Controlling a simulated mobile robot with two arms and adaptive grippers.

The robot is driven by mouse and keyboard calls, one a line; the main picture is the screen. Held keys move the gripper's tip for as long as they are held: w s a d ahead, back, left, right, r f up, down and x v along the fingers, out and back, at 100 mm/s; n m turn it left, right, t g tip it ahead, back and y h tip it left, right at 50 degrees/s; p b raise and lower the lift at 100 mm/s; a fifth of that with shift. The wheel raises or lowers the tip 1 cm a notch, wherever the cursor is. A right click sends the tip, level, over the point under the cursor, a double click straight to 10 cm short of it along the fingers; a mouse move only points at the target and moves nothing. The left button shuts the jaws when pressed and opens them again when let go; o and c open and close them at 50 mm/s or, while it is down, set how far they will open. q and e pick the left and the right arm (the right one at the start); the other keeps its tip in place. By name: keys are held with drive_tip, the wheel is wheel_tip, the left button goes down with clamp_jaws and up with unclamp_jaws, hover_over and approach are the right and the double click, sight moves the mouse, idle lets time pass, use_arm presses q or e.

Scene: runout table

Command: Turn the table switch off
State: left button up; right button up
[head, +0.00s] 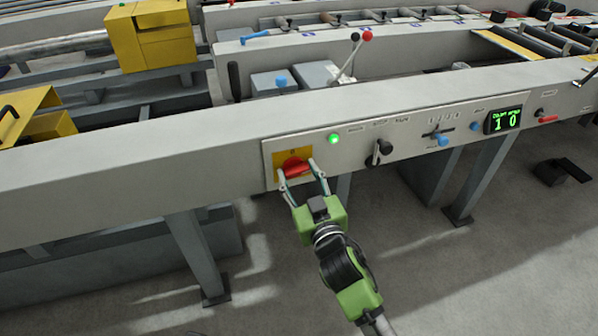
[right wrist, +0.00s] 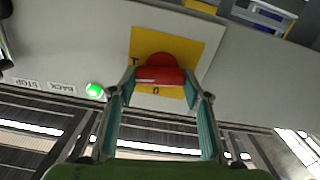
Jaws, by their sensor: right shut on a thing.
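The table switch is a red rotary knob (head: 294,168) on a yellow plate (head: 277,152), set in the front face of the long grey table. My right gripper (head: 301,172) reaches it from below and is shut on the red knob. In the right wrist view the red knob (right wrist: 160,76) lies between the two fingertips, its bar across the picture. A green lamp (head: 333,139) to the right of the plate is lit. My left gripper is not in view.
Table legs (head: 199,255) stand below. Floor around my right arm is clear.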

drive_tip(key=n+p, duration=0.3)
drive_tip(key=n, duration=0.5)
drive_tip(key=shift+a, duration=0.2)
drive_tip(key=n, duration=0.3)
drive_tip(key=shift+s+n+p, duration=0.1)
drive_tip(key=shift+n+p, duration=0.2)
drive_tip(key=shift+n, duration=0.1)
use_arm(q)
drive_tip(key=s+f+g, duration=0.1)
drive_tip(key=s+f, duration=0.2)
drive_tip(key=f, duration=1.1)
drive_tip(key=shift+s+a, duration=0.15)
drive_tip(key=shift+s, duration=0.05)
use_arm(e)
drive_tip(key=n, duration=0.4)
drive_tip(key=shift+a+f, duration=0.1)
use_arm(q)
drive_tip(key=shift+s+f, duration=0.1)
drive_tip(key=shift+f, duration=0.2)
use_arm(e)
drive_tip(key=shift+n, duration=0.4)
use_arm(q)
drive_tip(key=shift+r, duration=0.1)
use_arm(e)
drive_tip(key=o, duration=1.1)
